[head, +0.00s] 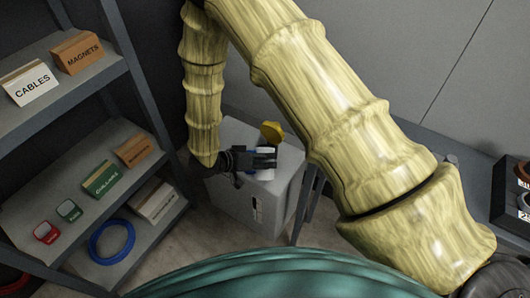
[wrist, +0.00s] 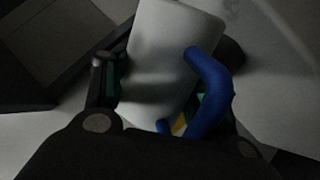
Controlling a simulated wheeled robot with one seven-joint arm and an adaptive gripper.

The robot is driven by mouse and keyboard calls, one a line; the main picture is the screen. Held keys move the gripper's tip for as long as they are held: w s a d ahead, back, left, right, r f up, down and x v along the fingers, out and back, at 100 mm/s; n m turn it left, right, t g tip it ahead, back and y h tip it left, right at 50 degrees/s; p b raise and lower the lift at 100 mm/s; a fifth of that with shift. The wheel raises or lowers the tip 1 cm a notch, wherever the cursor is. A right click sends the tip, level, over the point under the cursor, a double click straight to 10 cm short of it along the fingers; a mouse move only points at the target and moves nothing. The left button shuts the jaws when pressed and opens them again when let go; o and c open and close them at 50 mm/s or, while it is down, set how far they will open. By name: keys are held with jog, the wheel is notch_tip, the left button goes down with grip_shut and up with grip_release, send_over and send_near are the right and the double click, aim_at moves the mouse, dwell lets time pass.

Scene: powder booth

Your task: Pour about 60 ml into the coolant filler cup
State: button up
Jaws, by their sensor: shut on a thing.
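My gripper (head: 263,158) is shut on a white jug (wrist: 165,60) with a thick blue handle (wrist: 212,92). The jug fills the middle of the wrist view between the dark fingers and looks tilted there. In the head view only small white and blue parts of the jug (head: 262,174) show around the fingers. A round yellow thing (head: 271,131), possibly the filler cup, is just beyond the gripper above the grey cabinet. Its opening and any liquid in the jug cannot be seen. A small yellow patch shows behind the handle in the wrist view.
The grey cabinet (head: 286,187) stands under the gripper. A shelf rack at left holds labelled boxes, such as cables (head: 32,84) and magnets (head: 77,53), and a blue ring (head: 112,241). A dark bench (head: 455,180) runs along the wall at right.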

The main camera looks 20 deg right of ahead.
aim_at(262, 179)
jog(key=shift+s+a+f+m+t+h+b, duration=0.1)
jog(key=shift+s+f+m+t+h+b, duration=0.05)
jog(key=shift+f+m+t+h+b, duration=0.45)
jog(key=shift+s+a+f+m+t+h+b, duration=0.15)
jog(key=shift+s+f+t+b, duration=0.15)
jog(key=shift+f+b, duration=0.25)
jog(key=shift+s+a+f+m+t+h+b, duration=0.1)
jog(key=shift+s+f+m+t+h+b, duration=0.1)
jog(key=shift+s+f+b, duration=0.3)
jog(key=shift+s+a+f+m+t+h+b, duration=0.15)
jog(key=shift+f+m+t+h+b, duration=0.15)
jog(key=shift+b, duration=0.2)
jog(key=shift+s+a+f+m+t+h+b, duration=0.1)
jog(key=shift+s+f+m+h+b, duration=0.05)
jog(key=shift+f+b, duration=0.3)
jog(key=m+b, duration=0.1)
jog(key=s+t+h+b, duration=0.1)
jog(key=shift+s+a+f+m+h+b, duration=0.2)
jog(key=shift+s+a+m+h+b, duration=0.1)
jog(key=shift+m+b, duration=0.1)
jog(key=shift+s+a+m+t+h+b, duration=0.1)
jog(key=shift+s+m+t+h+b, duration=0.2)
jog(key=shift+m+h+b, duration=0.1)
